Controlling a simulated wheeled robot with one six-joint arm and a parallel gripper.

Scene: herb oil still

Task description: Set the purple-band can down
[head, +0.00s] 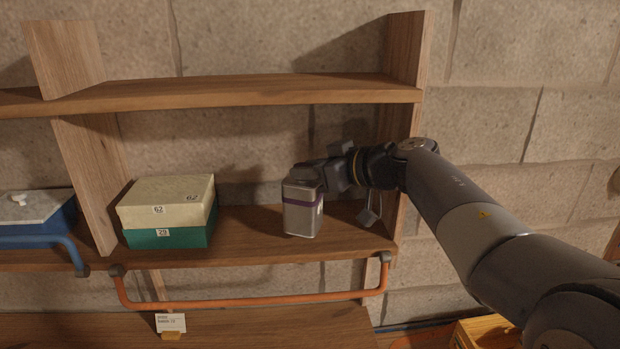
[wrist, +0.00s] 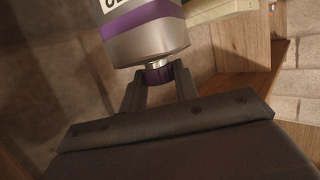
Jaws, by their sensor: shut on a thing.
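The purple-band can (head: 302,218) is a silver, box-shaped can with a purple band near its top. It is upright at the right end of the middle shelf (head: 255,228), near the front edge. I cannot tell whether its base touches the board. My gripper (head: 308,174) reaches in from the right and is at the can's top. In the wrist view, my gripper (wrist: 158,80) is shut on the purple cap at the can's neck. The can's body (wrist: 150,38) fills the upper part of that view, cut off by the frame edge.
A cream box (head: 165,200) marked 62 sits on a green box (head: 168,238) marked 29, left of the can. An orange rail (head: 250,300) runs along the shelf front. An upper board (head: 230,93) is overhead, and an upright (head: 405,50) bounds the right. Bare shelf separates boxes and can.

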